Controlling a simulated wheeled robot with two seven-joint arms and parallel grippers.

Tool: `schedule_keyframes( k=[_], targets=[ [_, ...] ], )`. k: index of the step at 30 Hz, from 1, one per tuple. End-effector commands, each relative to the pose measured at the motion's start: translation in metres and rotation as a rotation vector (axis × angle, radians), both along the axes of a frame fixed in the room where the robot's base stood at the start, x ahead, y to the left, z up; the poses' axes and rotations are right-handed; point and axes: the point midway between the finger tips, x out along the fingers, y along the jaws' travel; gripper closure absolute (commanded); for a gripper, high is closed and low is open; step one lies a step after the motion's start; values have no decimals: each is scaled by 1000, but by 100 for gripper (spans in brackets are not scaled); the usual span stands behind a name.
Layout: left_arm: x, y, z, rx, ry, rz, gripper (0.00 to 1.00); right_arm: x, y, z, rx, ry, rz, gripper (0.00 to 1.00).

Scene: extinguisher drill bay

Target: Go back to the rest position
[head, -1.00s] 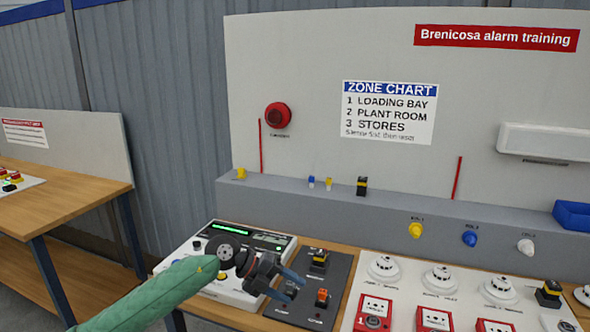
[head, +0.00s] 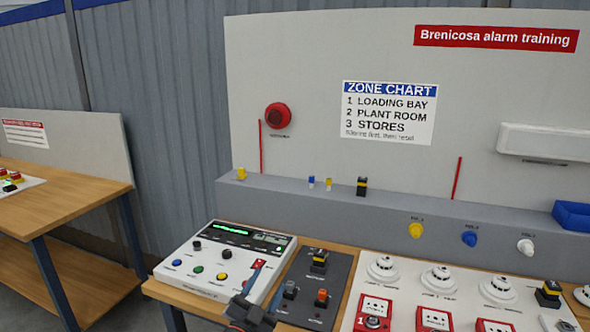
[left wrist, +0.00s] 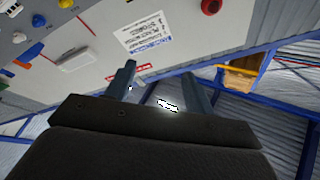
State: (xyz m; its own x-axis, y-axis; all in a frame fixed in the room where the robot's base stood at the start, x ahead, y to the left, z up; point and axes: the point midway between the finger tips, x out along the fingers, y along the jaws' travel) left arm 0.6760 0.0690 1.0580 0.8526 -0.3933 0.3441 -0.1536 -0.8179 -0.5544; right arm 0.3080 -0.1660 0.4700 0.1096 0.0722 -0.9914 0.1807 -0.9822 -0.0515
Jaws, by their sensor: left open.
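My left gripper (head: 262,296) shows at the bottom of the head view, in front of the white control panel (head: 190,262) and the dark switch plate (head: 335,284). One finger overlaps the panel's right edge in the picture. In the left wrist view its two fingers (left wrist: 163,88) stand apart with nothing between them. The left arm itself is below the picture. My right gripper is not in view.
The wooden bench (head: 205,306) carries the panel, the switch plate and a white board (head: 400,290) with detectors and red call points. A grey ledge (head: 310,205) with small parts runs behind. Another bench (head: 60,212) stands at left.

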Motion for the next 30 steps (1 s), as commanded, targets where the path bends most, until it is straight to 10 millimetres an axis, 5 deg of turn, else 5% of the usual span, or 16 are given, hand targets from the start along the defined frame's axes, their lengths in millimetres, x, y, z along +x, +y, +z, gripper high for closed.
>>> schedule_keyframes(
  k=[8,14,18,24,30],
  targets=[
    [-38,70,-89,-142,419,282,47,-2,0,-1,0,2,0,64],
    [-95,109,-162,-184,761,433,47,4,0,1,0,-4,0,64],
    [-151,127,-209,-188,1013,503,47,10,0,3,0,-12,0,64],
    [-222,139,-249,-173,1289,543,47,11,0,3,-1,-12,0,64],
    [-270,144,-267,-155,1460,550,47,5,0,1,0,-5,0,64]
  ],
)
